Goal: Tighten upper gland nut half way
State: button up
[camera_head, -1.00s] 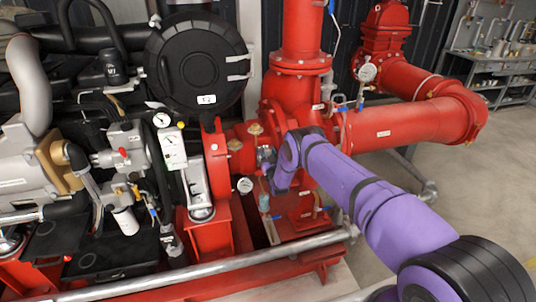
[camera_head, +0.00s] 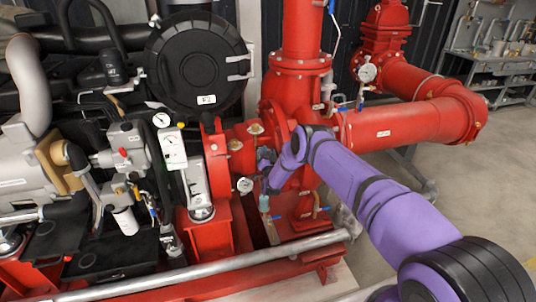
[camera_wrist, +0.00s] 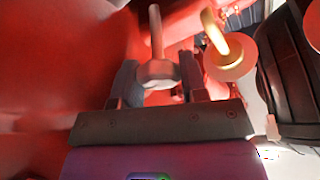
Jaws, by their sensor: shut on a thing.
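In the wrist view, a pale silver gland nut (camera_wrist: 158,72) sits on a metal stud (camera_wrist: 155,30) against the red pump casing. My gripper (camera_wrist: 158,82) has its two dark fingers either side of this nut and is shut on it. I cannot tell from these frames whether this is the upper nut. In the head view my gripper (camera_head: 265,160) is small and dark beside the red pump, at the end of my purple arm. The nut is too small to make out there.
A brass fitting with a round flange (camera_wrist: 228,58) stands close to the right finger. The red pump casing (camera_wrist: 60,60) fills the left of the wrist view.

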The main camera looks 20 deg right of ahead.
jog(key=shift+m+g+h, duration=0.6)
jog(key=shift+m+h, duration=0.2)
jog(key=shift+m, duration=1.2)
jog(key=shift+f, duration=0.1)
jog(key=o, duration=0.9)
jog(key=v, duration=1.1)
